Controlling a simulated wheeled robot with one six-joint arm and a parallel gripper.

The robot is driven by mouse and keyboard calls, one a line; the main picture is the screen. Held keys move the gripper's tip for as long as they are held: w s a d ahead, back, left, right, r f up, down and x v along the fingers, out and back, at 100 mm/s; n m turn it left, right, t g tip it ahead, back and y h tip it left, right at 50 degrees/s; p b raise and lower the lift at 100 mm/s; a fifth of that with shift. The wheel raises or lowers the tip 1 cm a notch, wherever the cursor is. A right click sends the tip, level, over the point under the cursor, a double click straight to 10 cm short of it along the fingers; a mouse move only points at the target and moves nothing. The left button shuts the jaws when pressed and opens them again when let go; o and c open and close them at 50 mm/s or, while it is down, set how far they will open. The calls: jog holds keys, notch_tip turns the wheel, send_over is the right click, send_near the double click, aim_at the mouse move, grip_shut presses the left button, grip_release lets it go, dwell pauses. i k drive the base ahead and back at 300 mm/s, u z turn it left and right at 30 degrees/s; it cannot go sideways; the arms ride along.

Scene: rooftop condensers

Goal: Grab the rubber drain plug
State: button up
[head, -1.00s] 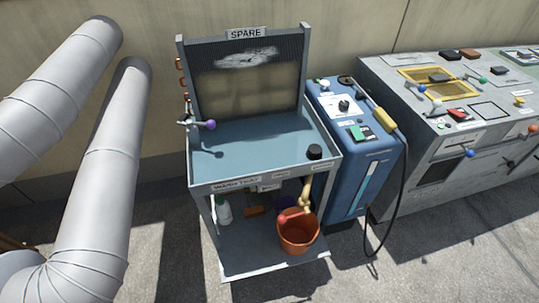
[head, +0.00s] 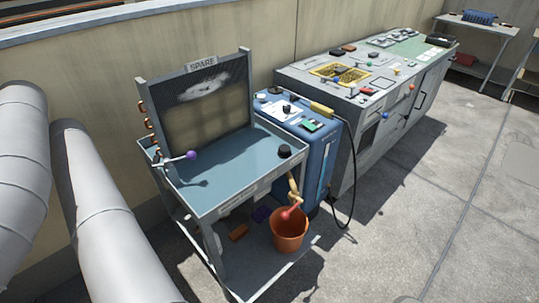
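A small black round piece, which looks like the rubber drain plug (head: 284,151), sits at the right end of the blue-grey tray (head: 222,180). The tray tops a grey stand with a back panel marked SPARE (head: 202,65). My gripper is not in view, so I cannot see where it is relative to the plug. Nothing covers the plug from this side.
A lever with a purple knob (head: 192,155) stands over the tray's left side. Below are an orange bucket (head: 290,232) and a brass pipe with a red handle. A blue machine (head: 318,150) with a hanging black cable adjoins. Large grey ducts (head: 105,215) fill the left; the right floor is clear.

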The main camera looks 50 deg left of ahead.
aim_at(284, 152)
jog(key=u, duration=1.95)
jog(key=i, duration=1)
